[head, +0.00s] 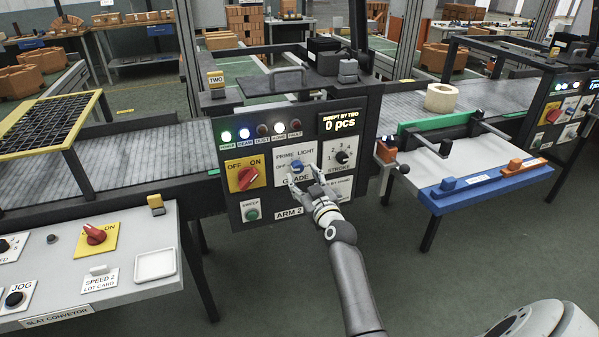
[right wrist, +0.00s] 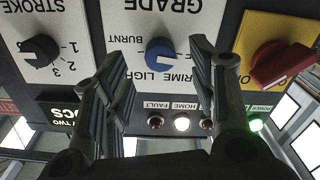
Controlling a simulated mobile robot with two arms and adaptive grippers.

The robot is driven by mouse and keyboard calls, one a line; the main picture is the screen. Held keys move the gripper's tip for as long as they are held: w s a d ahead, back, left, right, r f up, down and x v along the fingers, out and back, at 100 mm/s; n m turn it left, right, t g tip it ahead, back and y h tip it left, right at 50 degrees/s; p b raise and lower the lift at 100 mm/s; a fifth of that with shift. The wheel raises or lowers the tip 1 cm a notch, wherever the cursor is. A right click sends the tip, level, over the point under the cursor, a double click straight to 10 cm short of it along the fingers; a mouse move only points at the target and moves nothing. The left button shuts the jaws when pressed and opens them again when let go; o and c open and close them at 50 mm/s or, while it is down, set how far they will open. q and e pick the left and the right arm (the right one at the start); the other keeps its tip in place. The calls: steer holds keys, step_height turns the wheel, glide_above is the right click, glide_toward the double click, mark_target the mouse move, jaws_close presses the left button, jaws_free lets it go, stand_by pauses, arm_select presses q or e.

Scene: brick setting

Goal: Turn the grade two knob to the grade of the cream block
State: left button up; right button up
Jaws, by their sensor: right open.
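The grade knob is blue (head: 297,167) on a white plate on the ARM 2 panel (head: 342,205). The upside-down right wrist view shows it (right wrist: 160,53) with BURNT, LIGHT and PRIME around it; I cannot tell its exact pointing. My right gripper (head: 307,178) is open in front of the plate. In the right wrist view the fingers (right wrist: 155,68) stand apart on either side of the knob, with no clear contact. My left gripper is out of view.
A red switch (head: 247,178) on yellow is left of the knob and a black stroke knob (head: 342,157) is right of it. A green button (head: 251,213) is below. A blue-edged side table (head: 480,160) stands at right, a slat conveyor console (head: 140,235) at left.

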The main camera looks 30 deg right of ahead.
mark_target(299, 170)
steer(key=shift+x, duration=2.1)
steer(key=shift+c, duration=0.3)
steer(key=c, duration=0.9)
